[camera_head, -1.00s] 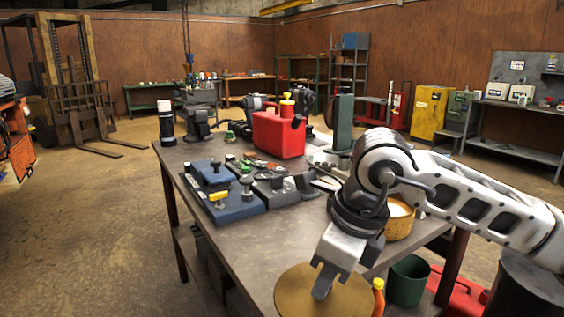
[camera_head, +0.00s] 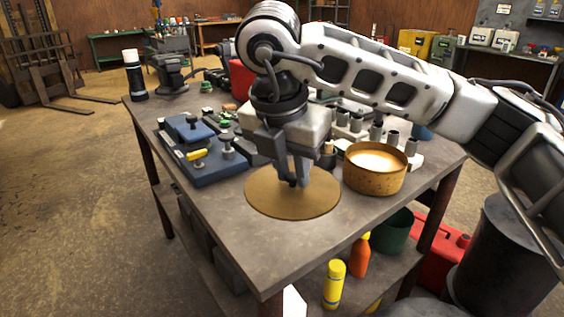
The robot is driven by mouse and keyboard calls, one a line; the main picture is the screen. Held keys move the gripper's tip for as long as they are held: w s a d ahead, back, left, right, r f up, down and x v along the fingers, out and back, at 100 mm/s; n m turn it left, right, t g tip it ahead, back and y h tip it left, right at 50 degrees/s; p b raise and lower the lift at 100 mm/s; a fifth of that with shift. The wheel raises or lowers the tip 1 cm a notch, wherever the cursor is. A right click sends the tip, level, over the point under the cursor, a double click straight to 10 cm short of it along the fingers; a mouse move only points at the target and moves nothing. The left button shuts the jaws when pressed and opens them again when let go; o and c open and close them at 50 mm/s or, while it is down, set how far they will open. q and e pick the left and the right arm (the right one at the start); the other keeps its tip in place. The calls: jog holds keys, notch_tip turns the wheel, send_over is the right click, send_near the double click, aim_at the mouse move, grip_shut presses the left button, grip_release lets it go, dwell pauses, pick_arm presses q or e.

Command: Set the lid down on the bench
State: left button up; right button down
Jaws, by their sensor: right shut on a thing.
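The lid is a flat round tan disc (camera_head: 268,204) at the front middle of the bench (camera_head: 225,225). My right gripper (camera_head: 297,183) points down at the middle of the lid and is shut on it, with its fingertips at the lid's centre. The lid looks level and low over the bench top; I cannot tell whether it touches the surface. A round tan tub (camera_head: 375,178) with pale contents stands open on the bench, right of the lid. My left gripper is not in view.
Blue blocks with knobs (camera_head: 212,163) lie left of the lid. Grey cylinders (camera_head: 376,131) stand behind the tub, and a red can (camera_head: 241,80) is partly hidden by my arm. Yellow (camera_head: 334,285) and orange (camera_head: 360,256) bottles stand below the bench top. The front left bench surface is clear.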

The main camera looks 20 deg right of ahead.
jog(key=w+d+f, duration=0.1)
jog(key=w+f, duration=0.1)
jog(key=w, duration=0.1)
jog(key=w+f, duration=0.2)
jog(key=w+d+f, duration=0.1)
jog(key=w+f, duration=0.2)
jog(key=shift+w+d, duration=0.35)
jog(key=shift+w+d+f, duration=0.1)
jog(key=shift+w+f, duration=0.25)
jog(key=shift+f, duration=0.1)
jog(key=shift+a+p+x, duration=0.15)
jog(key=shift+p+x, duration=0.2)
jog(key=shift+x, duration=0.5)
jog(key=shift+a+p+x, duration=0.1)
jog(key=shift+p+x, duration=0.2)
jog(key=shift+x, duration=0.6)
jog(key=shift+s+f, duration=0.15)
jog(key=c, duration=1.3)
grip_release()
jog(key=shift+o, duration=0.2)
jog(key=b+v, duration=0.1)
jog(key=v, duration=1.1)
